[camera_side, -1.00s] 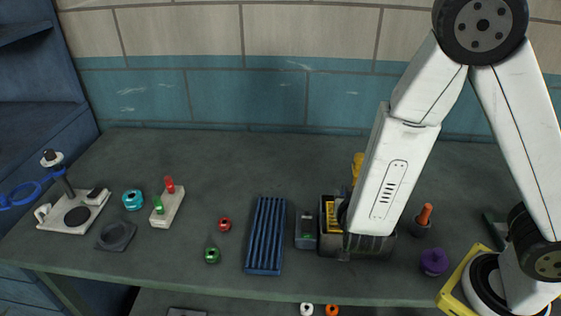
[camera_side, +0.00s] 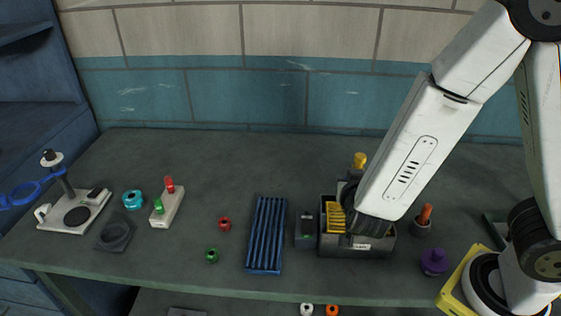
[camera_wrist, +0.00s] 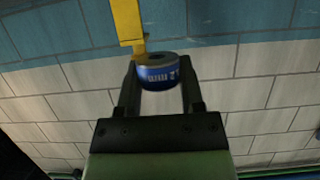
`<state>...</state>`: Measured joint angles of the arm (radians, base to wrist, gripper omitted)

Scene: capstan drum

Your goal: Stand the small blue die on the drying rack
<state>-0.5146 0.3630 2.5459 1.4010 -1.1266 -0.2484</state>
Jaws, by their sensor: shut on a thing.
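The small blue die (camera_wrist: 160,74) is a short blue cylinder with pale markings and a hole in its top. It sits between the two dark fingers of my gripper (camera_wrist: 158,80) in the wrist view, and the gripper is shut on it. In the side view my arm hides the die and most of the gripper, behind the dark open box. A blue ribbed rack (camera_side: 266,235), likely the drying rack, lies on the bench left of that box. Its slots look empty.
The dark box (camera_side: 356,247) holds yellow parts. A yellow-topped thing (camera_side: 359,160) stands behind it and shows beside the die in the wrist view (camera_wrist: 127,22). A grey block (camera_side: 306,230) sits between rack and box. Red (camera_side: 225,223) and green rings lie left of the rack.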

